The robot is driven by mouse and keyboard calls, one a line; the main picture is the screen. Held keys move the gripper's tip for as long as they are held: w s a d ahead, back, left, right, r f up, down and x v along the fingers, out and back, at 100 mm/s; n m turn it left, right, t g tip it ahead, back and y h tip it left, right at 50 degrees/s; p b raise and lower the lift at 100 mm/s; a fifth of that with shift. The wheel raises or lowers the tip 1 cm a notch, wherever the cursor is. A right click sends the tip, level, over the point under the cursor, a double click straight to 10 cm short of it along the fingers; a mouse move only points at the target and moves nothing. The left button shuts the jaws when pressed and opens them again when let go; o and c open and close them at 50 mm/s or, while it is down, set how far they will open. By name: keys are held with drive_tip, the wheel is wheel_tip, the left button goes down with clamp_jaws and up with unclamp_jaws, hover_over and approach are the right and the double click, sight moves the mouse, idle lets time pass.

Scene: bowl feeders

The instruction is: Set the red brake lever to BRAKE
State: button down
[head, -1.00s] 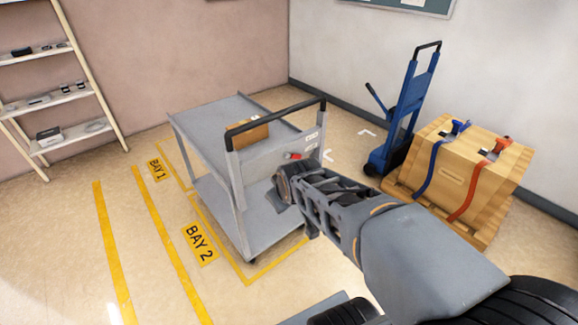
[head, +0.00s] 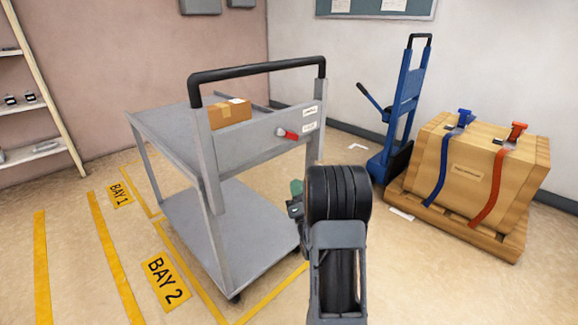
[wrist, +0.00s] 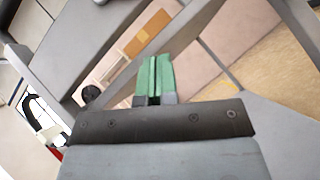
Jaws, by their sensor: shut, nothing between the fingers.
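The red brake lever (head: 291,135) sits on the end panel of a grey cart (head: 262,142), below the black push handle. Its red grip points right and slightly down from a pale pivot. Two small white labels (head: 309,118) are to its right; their text is too small to read. My gripper (head: 297,188) is below the lever and apart from it, partly hidden by my wrist. In the wrist view its green fingers (wrist: 155,78) are together and empty. I cannot clearly make out the lever in the wrist view.
A cardboard box (head: 230,113) lies on the cart's top shelf. A blue hand truck (head: 404,110) and a strapped crate (head: 478,165) on a pallet stand to the right. Shelving (head: 35,105) is at the far left. Floor with yellow lines is clear at left.

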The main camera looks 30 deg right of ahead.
sight(288, 135)
drive_tip(key=w+d+r+n+b, duration=0.1)
drive_tip(key=w+d+r+b, duration=0.1)
drive_tip(key=w+d+r, duration=0.2)
drive_tip(key=shift+w+d+r+t+b, duration=0.3)
drive_tip(key=shift+w+r+t, duration=0.1)
drive_tip(key=shift+w+r, duration=1.5)
drive_tip(key=shift+s+r, duration=0.2)
